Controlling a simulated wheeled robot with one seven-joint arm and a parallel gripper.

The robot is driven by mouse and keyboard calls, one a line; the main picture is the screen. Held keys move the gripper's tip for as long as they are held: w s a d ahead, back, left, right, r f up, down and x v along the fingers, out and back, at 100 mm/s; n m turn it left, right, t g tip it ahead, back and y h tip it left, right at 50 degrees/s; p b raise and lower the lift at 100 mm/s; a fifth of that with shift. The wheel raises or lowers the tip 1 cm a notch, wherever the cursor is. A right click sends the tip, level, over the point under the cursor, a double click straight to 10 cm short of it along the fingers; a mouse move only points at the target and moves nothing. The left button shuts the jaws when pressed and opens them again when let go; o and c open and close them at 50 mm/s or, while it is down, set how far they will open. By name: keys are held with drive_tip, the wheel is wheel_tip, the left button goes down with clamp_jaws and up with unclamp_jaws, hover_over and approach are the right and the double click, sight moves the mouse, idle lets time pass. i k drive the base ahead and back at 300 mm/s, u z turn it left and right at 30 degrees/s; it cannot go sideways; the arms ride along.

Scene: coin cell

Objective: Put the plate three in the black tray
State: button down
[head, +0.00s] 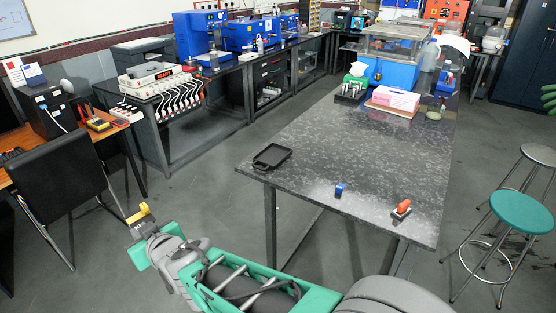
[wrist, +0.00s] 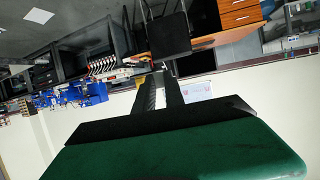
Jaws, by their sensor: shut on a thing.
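My gripper (head: 141,219) is at the lower left in the head view, off the table's left side and over the floor. It is shut on a small yellow piece (head: 138,212), which also shows between the far ends of the fingers in the wrist view (wrist: 141,82). The black tray (head: 271,156) lies on the near left corner of the dark speckled table, empty, to the right of and apart from my gripper. A small blue piece (head: 340,189) and an orange piece on a base (head: 401,209) stand near the table's front edge. No label shows which is plate three.
The speckled table (head: 330,140) is mostly clear in the middle. A pink box (head: 397,99) and a black rack (head: 349,92) stand at its back. A black chair (head: 65,160) is left of my gripper.

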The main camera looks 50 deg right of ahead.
sight(276, 155)
drive_tip(key=z, duration=0.35)
drive_tip(key=i, duration=1.4)
drive_tip(key=u, duration=0.35)
